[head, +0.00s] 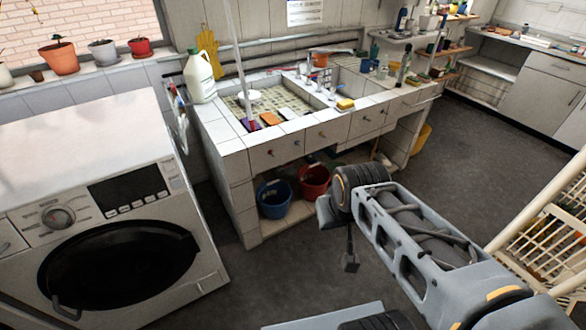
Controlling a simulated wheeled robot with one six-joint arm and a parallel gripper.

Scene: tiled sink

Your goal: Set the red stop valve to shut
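I cannot clearly make out the red stop valve. A small cluster of pipe or hose fittings (178,105) hangs at the left end of the tiled sink, behind the washing machine. A small reddish spot shows near its top, too small to tell whether it is the valve or how its handle is turned. My gripper (350,263) hangs low over the floor in front of the sink, well to the right of these fittings and apart from everything. It is small and dark, and its fingers cannot be told apart.
The washing machine (115,225) fills the left side, close to the fittings. The tiled sink (232,146) has a white jug (200,78) on its left corner and blue (273,200) and red (314,181) buckets below. A cream rack (545,245) stands right. Grey floor between is clear.

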